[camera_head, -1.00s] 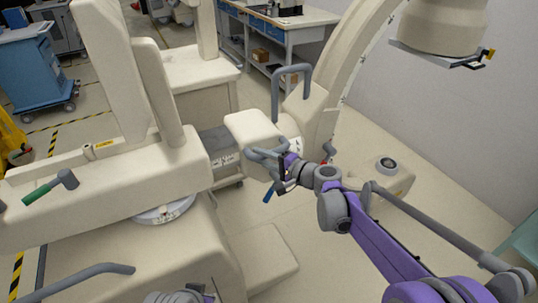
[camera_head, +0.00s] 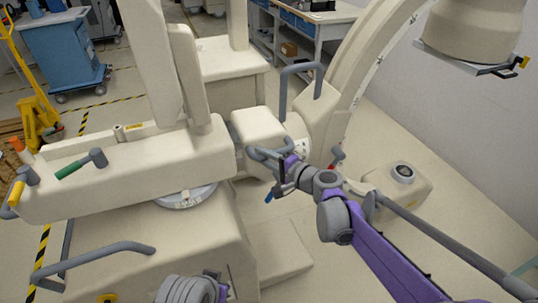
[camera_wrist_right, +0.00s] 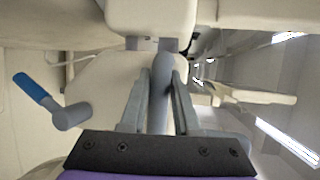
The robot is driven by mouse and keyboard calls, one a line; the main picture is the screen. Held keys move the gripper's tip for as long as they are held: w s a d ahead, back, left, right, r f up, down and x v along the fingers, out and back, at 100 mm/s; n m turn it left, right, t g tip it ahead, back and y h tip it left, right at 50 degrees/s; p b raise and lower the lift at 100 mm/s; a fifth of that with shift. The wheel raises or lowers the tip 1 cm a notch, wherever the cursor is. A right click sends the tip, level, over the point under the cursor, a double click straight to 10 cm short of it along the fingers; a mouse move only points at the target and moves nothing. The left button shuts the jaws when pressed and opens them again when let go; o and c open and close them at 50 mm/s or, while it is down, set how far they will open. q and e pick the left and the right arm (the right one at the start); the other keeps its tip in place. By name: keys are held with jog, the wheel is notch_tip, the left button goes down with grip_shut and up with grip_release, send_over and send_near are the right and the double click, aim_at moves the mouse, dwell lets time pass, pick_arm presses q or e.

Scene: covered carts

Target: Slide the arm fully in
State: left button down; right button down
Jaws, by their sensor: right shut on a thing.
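The cream sliding arm block (camera_head: 259,128) sits at the right end of the long cream housing (camera_head: 130,170) of a C-arm machine. In the head view its left side is close against the housing end, and I cannot tell whether any gap is left. A grey handle (camera_head: 258,154) is on the block's front. My right gripper (camera_head: 281,163) is shut on this handle. In the right wrist view, the grey handle bar (camera_wrist_right: 163,95) runs between the two fingers of the right gripper (camera_wrist_right: 162,76). My left gripper's fingers are out of view; only part of my left arm shows at the bottom.
The big curved C (camera_head: 350,75) rises behind the block, with a detector head (camera_head: 478,30) at upper right. A blue-tipped lever (camera_wrist_right: 35,92) stands beside the handle. Levers with green (camera_head: 72,170) and yellow grips sit on the housing. Open floor (camera_head: 345,255) lies at right.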

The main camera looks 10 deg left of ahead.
jog(key=c, duration=0.7)
grip_release()
jog(key=shift+w+d, duration=0.2)
jog(key=shift+w, duration=0.05)
jog(key=shift+o, duration=0.2)
jog(key=v, duration=1)
jog(key=shift+s+d, duration=0.25)
jog(key=shift+d, duration=0.1)
jog(key=shift+r, duration=0.1)
